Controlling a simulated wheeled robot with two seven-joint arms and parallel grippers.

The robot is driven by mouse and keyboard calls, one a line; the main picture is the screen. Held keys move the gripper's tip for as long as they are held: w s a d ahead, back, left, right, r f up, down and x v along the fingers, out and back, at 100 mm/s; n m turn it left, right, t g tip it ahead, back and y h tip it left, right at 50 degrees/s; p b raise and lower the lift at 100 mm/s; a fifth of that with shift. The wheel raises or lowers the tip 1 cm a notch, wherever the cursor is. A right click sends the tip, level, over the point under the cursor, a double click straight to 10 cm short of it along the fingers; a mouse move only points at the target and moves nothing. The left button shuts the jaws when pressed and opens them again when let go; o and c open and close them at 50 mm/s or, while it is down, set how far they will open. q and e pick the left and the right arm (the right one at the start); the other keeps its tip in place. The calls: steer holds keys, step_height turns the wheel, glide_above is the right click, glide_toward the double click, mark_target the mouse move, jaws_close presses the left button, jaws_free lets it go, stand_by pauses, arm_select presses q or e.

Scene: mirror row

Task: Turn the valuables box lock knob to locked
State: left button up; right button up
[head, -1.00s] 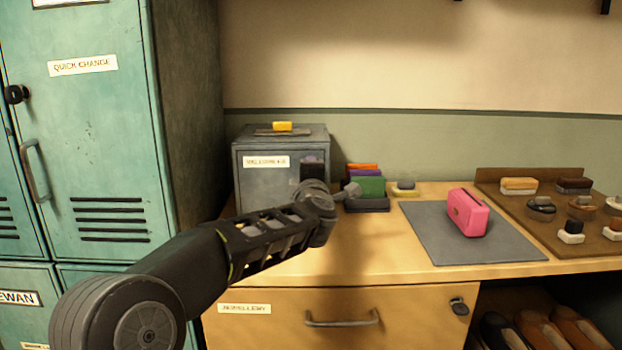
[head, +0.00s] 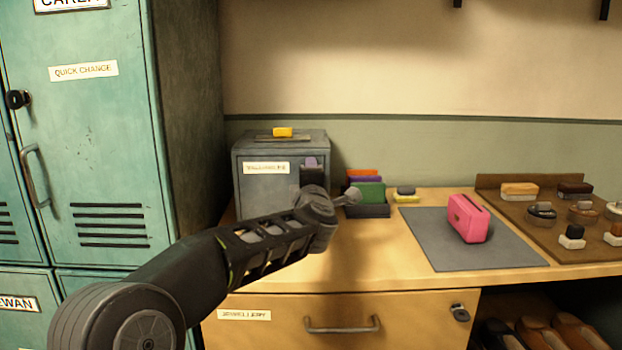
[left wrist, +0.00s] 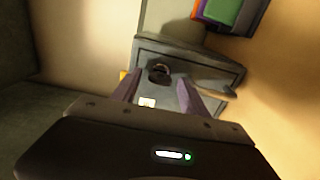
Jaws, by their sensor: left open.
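The grey valuables box (head: 258,200) stands on the wooden counter against the wall, with a white label (head: 266,168) on its front. In the head view my left gripper (head: 312,170) is in front of the right part of the box front and hides the knob. The left wrist view shows the box front (left wrist: 205,72) and a dark round lock knob (left wrist: 159,73) on it. My left gripper (left wrist: 159,82) is open, its two purple fingers on either side of the knob in that picture. Whether they touch it, and which setting the knob has, I cannot tell. My right gripper is not in view.
A yellow block (head: 283,132) lies on the box. Coloured upright items in a dark holder (head: 368,209) stand just right of it. A pink case (head: 467,218) sits on a grey mat (head: 425,245). Teal lockers (head: 100,180) stand left. A drawer (head: 270,335) is below the counter.

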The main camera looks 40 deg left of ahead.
arm_select(q)
steer(key=v, duration=0.7)
steer(key=shift+s+d, duration=0.25)
steer(key=shift+s, duration=0.05)
steer(key=shift+r, duration=0.15)
